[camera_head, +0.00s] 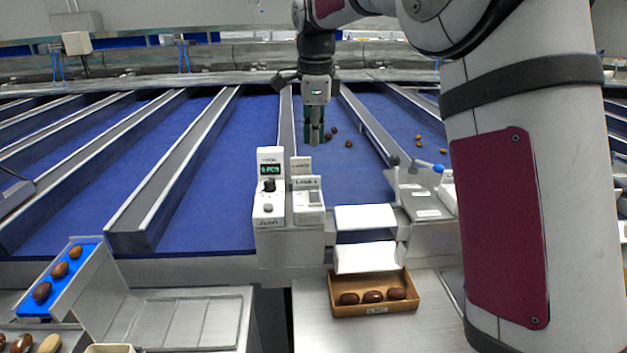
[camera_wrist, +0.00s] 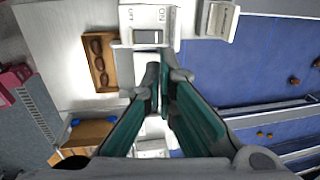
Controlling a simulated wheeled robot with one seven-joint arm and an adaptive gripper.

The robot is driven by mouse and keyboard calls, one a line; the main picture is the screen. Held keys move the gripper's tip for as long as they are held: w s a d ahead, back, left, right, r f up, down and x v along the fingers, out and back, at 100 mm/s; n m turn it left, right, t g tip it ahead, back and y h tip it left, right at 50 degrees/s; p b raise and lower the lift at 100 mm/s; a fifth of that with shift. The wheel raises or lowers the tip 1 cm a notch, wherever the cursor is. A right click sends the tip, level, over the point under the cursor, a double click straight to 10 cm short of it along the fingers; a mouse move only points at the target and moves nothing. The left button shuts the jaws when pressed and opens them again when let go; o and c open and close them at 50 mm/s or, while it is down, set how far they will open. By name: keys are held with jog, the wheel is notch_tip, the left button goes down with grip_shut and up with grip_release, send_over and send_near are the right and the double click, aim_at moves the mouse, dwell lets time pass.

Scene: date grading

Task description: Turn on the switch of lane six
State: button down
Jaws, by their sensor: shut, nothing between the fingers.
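A white switch box (camera_head: 308,200) stands at the front end of the lane divider, with a small upright label that is too small to read surely. In the wrist view the switch (camera_wrist: 148,37) is a grey rocker between OFF and ON markings; I cannot tell which side is pressed. My gripper (camera_head: 315,140) points down, above and behind the box in the head view. Its green-padded fingers are shut and empty. In the wrist view the fingertips (camera_wrist: 164,78) are apart from the rocker in the picture, below it.
A white unit with a green display and knob (camera_head: 270,187) stands close left of the switch box. A brown box (camera_head: 375,309) of dates sits in front, below white flaps (camera_head: 365,217). Blue lanes (camera_head: 225,170) carry a few dates. A metal housing with levers (camera_head: 420,200) stands right.

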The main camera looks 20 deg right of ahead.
aim_at(313, 189)
jog(key=f, duration=0.3)
jog(key=w+f+p, duration=0.1)
jog(key=f, duration=0.3)
jog(key=f+p, duration=0.1)
jog(key=f, duration=0.3)
jog(key=shift+w+d+f, duration=0.15)
jog(key=shift+w+f, duration=0.05)
jog(key=shift+w, duration=0.1)
jog(key=shift+w+f, duration=0.15)
jog(key=shift+f, duration=0.3)
